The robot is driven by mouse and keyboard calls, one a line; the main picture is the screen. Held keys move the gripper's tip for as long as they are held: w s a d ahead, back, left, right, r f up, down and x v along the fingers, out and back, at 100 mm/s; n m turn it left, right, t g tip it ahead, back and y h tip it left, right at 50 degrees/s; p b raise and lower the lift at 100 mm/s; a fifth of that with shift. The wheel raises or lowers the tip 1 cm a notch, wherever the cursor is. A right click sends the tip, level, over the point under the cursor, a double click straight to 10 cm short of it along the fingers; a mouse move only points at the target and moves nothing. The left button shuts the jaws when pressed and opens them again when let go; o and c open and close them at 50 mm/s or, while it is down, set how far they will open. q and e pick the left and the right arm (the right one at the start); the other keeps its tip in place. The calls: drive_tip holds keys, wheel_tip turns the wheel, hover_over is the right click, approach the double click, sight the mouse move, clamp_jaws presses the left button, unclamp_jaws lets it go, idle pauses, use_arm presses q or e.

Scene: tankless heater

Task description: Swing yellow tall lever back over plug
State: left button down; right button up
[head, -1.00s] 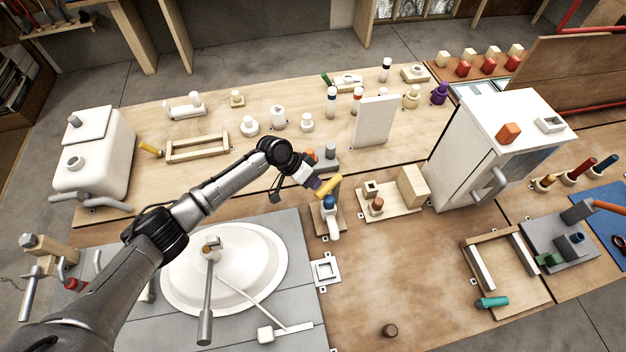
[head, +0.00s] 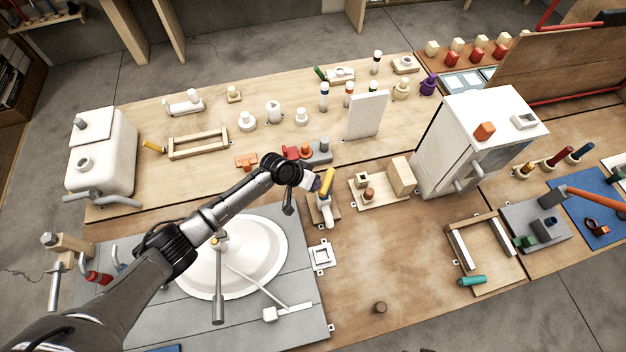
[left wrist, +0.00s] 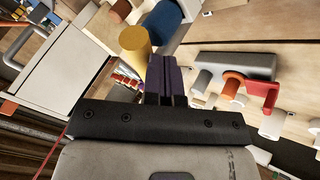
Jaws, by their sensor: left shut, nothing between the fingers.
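The yellow lever (head: 327,181) stands steeply tilted over a small wooden base (head: 333,214) with a white handle-like part (head: 327,213). In the left wrist view the yellow lever (left wrist: 135,41) shows as a round end just left of my fingertips, with a blue cylinder (left wrist: 168,20) behind it. I cannot tell whether this blue part is the plug. My left gripper (head: 317,184) is shut and empty, with its purple fingers beside the lever's left side. The fingers also show in the left wrist view (left wrist: 166,75); contact with the lever is unclear. My right gripper is out of view.
A wooden fixture (head: 370,190) with a block stands just right of the lever. A grey fixture with red and orange parts (head: 305,152) is close behind my wrist. A white cabinet (head: 470,145) stands further right. The brown board in front (head: 365,270) is mostly clear.

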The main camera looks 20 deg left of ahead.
use_arm(q)
drive_tip(key=s+a+r, duration=0.3)
drive_tip(key=a+r, duration=0.4)
drive_tip(key=a, duration=0.1)
drive_tip(key=shift+s+a+r, duration=0.35)
drive_tip(key=shift+a+r, duration=0.05)
idle(0.3)
